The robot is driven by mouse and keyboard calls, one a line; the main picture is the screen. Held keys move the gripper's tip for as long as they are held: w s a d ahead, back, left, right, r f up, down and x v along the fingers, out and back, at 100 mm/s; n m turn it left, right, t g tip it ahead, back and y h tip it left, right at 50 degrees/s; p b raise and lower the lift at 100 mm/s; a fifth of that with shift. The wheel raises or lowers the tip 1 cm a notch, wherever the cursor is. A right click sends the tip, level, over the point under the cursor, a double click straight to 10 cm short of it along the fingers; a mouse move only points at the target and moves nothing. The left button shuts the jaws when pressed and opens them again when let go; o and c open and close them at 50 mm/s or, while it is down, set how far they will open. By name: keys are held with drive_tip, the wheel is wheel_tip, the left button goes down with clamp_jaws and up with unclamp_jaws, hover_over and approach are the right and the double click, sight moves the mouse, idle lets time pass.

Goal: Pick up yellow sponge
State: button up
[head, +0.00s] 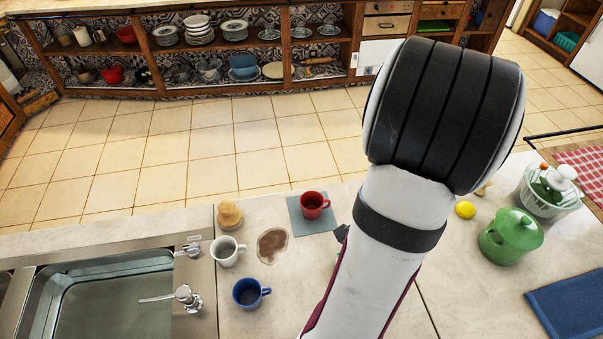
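A yellowish-tan, rounded, lumpy thing that looks like the sponge (229,215) rests on the counter near its far edge, behind a white mug (227,251). My arm fills the middle right of the head view and covers much of the counter there. Only a small dark part, likely of my gripper (341,234), shows at the arm's left side, beside the grey mat and well to the right of the sponge. The fingers are hidden, so their opening does not show. Nothing touches the sponge from my side.
A red mug (313,204) stands on a grey mat (298,229). A sink (100,298) lies left. A lemon (465,209), green pot (508,238) and salad spinner (545,194) stand right.

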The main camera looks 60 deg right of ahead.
drive_tip(key=shift+f, duration=0.5)
drive_tip(key=c, duration=1.3)
drive_tip(key=shift+r, duration=0.15)
